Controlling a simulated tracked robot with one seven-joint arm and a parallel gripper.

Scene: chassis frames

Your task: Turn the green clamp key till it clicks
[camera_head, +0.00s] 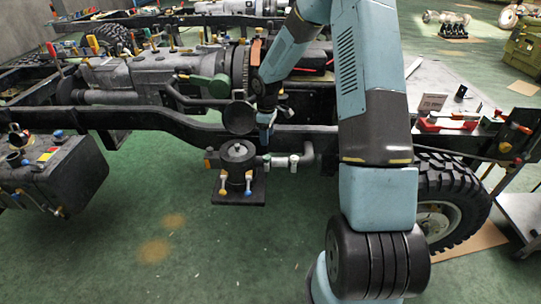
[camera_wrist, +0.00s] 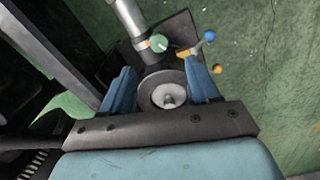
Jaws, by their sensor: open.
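A small green key or knob (camera_wrist: 158,42) with an orange-red spot sits at the end of a grey pipe (camera_wrist: 132,20) in the wrist view. Beside it is a dark canister whose round grey top with a pale centre (camera_wrist: 166,96) lies between my fingers in that view. In the head view the canister (camera_head: 237,165) stands on a dark plate below the chassis rail; I cannot clearly pick out the green key there. My gripper (camera_wrist: 160,66) is open and empty, its blue fingers apart. In the head view my gripper (camera_head: 267,127) is above and right of the canister.
The dark chassis rail (camera_head: 170,122) runs across behind the canister. A round dark disc (camera_head: 239,117) is just left of my gripper. A box-like tank (camera_head: 60,175) is at left, a tyre (camera_head: 455,200) at right. The green floor in front is mostly clear.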

